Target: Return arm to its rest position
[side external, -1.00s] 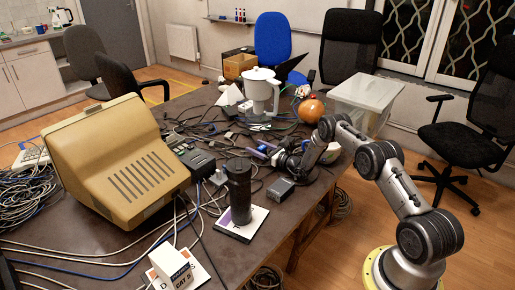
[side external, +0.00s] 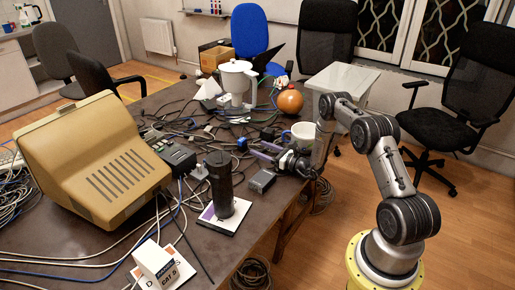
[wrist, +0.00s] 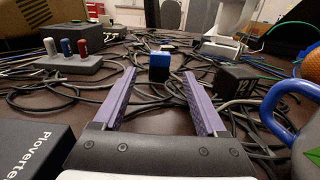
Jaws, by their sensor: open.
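My gripper (side external: 261,153) is low over the right part of the dark table in the side view, its purple fingers pointing left. In the wrist view, my gripper (wrist: 158,88) has its two purple fingers wide apart with nothing held between them. A small blue block (wrist: 159,67) stands beyond the fingertips among black cables. My arm reaches in from its base at the right, with the elbow raised.
A mug (side external: 303,131) with a blue handle (wrist: 285,105) stands close beside my gripper. A dark box (side external: 262,181) lies near it on the other side. A black cylinder (side external: 218,183), orange ball (side external: 290,101), white jug (side external: 237,82) and cables crowd the table.

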